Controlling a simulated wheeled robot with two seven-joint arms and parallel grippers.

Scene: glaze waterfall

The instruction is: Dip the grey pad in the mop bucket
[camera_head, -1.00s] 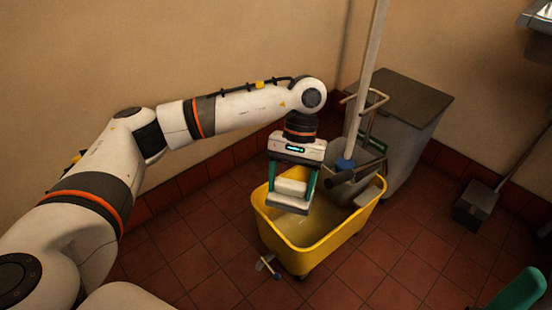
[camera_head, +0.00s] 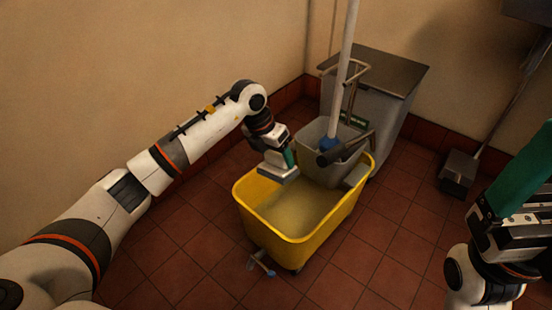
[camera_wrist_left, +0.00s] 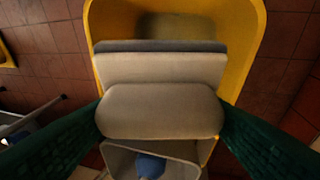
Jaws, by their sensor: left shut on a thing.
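The grey pad (camera_head: 277,172) is a pale block with a darker grey layer, and it also shows in the left wrist view (camera_wrist_left: 160,68). My left gripper (camera_head: 281,160) is shut on the pad's rounded upper part, one green finger on each side in the wrist view. The pad is at the far left rim of the yellow mop bucket (camera_head: 318,235), close to the wringer. Murky liquid (camera_head: 292,210) lies in the bucket. I cannot tell whether the pad touches it. My right gripper (camera_head: 508,205) shows at the right edge, partly cut off; its opening is unclear.
The grey wringer (camera_head: 312,158) sits at the bucket's far end, with a mop handle (camera_head: 345,60) standing up from it. A grey bin (camera_head: 390,105) stands behind. A long-handled dustpan (camera_head: 458,172) rests by the right wall. The tiled floor right of the bucket is clear.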

